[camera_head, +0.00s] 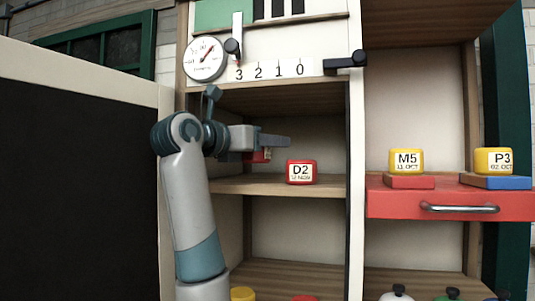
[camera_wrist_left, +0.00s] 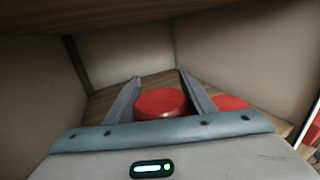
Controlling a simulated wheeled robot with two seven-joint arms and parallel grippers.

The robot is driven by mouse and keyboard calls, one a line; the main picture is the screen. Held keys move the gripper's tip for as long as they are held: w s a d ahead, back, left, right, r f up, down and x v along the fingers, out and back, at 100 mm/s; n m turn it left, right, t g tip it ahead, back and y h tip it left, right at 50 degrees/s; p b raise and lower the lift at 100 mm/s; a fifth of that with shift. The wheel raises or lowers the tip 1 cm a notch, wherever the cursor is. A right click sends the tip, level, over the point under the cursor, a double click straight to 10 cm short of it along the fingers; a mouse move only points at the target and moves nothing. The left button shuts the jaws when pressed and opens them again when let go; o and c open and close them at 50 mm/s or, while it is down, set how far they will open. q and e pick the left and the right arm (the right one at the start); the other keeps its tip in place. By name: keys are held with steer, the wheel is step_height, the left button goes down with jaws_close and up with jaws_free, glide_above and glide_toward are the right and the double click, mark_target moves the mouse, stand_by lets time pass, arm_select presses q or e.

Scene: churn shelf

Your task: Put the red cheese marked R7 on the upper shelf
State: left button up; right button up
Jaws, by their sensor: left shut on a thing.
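My left gripper (camera_head: 282,141) reaches into the left bay of the shelf unit, over the upper shelf (camera_head: 225,187). In the left wrist view its fingers (camera_wrist_left: 160,77) are shut on a round red cheese (camera_wrist_left: 162,103). In the head view the held red cheese (camera_head: 257,156) is mostly behind the gripper, its label unreadable, so I cannot confirm R7. It appears a little above the shelf board. Another red cheese, marked D2 (camera_head: 301,172), stands on that shelf to the right; it shows beside the right finger in the wrist view (camera_wrist_left: 232,102). My right gripper is not in view.
A dial (camera_head: 204,59) and a number scale (camera_head: 272,70) sit above the bay. Yellow cheeses M5 (camera_head: 406,161) and P3 (camera_head: 493,160) stand on small boards on a red drawer (camera_head: 385,205) at the right. Yellow (camera_head: 243,294) and red (camera_head: 305,298) tops show below.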

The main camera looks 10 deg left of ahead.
arm_select(q)
steer(key=shift+f, duration=0.25)
steer(key=shift+f, duration=0.1)
steer(key=shift+f+p, duration=1)
steer(key=shift+f, duration=0.3)
steer(key=shift+w+p, duration=0.1)
steer(key=shift+p, duration=0.35)
steer(key=shift+f, duration=0.35)
steer(key=shift+f, duration=0.15)
